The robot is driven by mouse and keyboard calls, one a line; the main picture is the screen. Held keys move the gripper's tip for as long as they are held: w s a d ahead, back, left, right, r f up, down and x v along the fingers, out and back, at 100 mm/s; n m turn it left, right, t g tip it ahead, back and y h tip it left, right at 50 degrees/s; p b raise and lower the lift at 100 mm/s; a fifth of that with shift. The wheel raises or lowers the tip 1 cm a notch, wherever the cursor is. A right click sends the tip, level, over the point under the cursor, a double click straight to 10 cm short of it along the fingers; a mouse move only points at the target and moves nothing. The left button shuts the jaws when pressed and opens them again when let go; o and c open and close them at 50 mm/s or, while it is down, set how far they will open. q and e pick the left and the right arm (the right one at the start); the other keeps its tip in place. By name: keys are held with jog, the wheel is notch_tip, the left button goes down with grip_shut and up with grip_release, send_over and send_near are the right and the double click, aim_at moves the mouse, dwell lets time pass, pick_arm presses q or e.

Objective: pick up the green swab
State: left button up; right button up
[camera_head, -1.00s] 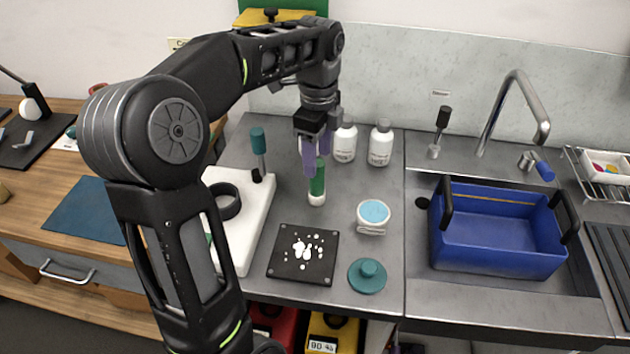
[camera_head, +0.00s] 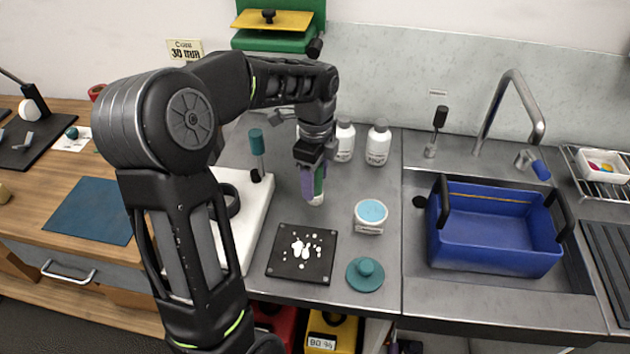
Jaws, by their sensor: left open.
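The green swab (camera_head: 318,187), a green upright stick with a white rounded lower end, stands on the grey counter behind the black square plate. My left gripper (camera_head: 313,182) points down over it from above, with its lavender fingers apart. One finger is in front of the swab's left side and hides part of it. The other finger is mostly hidden, so I cannot tell whether the swab is fully between them. The swab's top is hidden by the gripper. My right gripper is not in view.
The black plate (camera_head: 286,268) with white pieces lies in front. A white jar with blue contents (camera_head: 371,213) and a teal lid (camera_head: 365,274) are to the right. White bottles (camera_head: 377,146) stand behind. A white board (camera_head: 254,225) lies left; a blue basin (camera_head: 497,232) is far right.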

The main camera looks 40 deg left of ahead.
pick_arm(q)
jog(key=shift+c, duration=0.4)
grip_shut()
dwell(0.5)
